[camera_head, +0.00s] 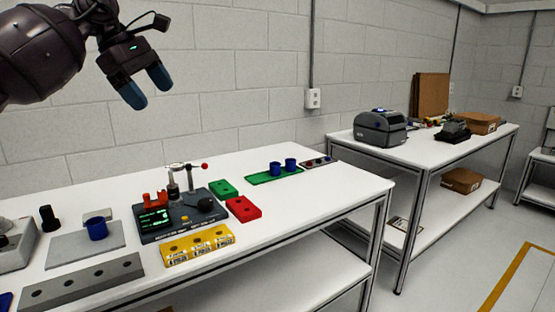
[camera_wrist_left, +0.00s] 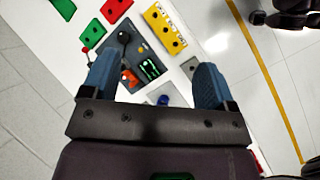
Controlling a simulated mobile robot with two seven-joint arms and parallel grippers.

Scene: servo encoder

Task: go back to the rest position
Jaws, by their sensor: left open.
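My left gripper (camera_head: 147,89) is raised high above the left part of the white table in the head view, with its blue fingertips pointing down and right. It is open and empty. In the left wrist view its two blue fingers (camera_wrist_left: 154,80) stand wide apart with nothing between them, the table and its fixtures lying well below. My right gripper does not show clearly in either view.
The white table (camera_head: 325,190) holds a dark test device (camera_head: 180,222), a yellow block (camera_head: 198,246), a red block (camera_head: 243,208), green plates and blue cups (camera_head: 97,229). A second table with a printer (camera_head: 381,128) stands right. A block wall rises behind.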

